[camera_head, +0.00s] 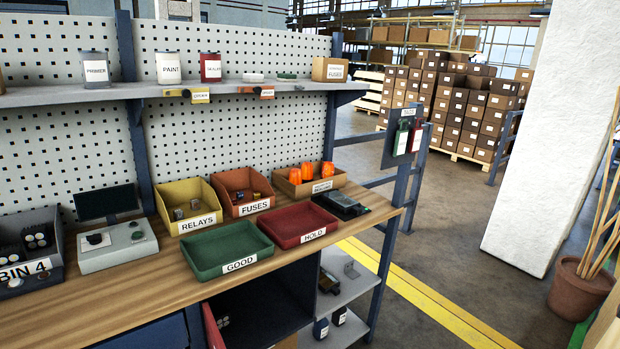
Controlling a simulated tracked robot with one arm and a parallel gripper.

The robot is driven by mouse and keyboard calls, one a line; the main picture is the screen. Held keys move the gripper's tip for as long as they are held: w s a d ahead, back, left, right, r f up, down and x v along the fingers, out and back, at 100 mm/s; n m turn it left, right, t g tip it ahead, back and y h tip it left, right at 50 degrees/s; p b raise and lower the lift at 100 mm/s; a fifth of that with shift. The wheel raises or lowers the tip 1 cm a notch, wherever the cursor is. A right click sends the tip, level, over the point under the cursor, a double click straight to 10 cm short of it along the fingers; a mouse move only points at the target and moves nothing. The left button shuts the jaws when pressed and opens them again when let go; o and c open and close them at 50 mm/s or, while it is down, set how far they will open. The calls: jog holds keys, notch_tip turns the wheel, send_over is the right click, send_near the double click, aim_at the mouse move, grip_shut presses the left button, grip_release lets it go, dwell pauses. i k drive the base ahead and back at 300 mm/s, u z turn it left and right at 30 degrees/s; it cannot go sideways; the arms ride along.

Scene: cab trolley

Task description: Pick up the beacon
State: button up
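Three orange beacons stand in an open cardboard-brown box (298,191) at the back right of the workbench. One beacon (295,176) is at the left of the box, one beacon (307,170) is beside it, and one beacon (327,169) is at the right. Their lower parts are hidden by the box's front wall. The box has a white label too small to read surely. My gripper is not in view.
On the wooden bench (130,290) are a yellow RELAYS bin (172,190), an orange FUSES bin (232,182), a green GOOD tray (205,266), a red HOLD tray (283,240) and a dark device (340,205). A shelf (130,92) overhangs the back. Open floor lies right.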

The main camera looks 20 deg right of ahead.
aim_at(328, 168)
jog(key=k, duration=1.15)
jog(key=z, duration=0.45)
jog(key=i, duration=0.5)
jog(key=z, duration=0.55)
jog(key=i, duration=1.55)
jog(key=z, duration=0.2)
jog(key=i, duration=1.5)
jog(key=u, duration=1.15)
jog(key=i, duration=1.3)
jog(key=u, duration=0.85)
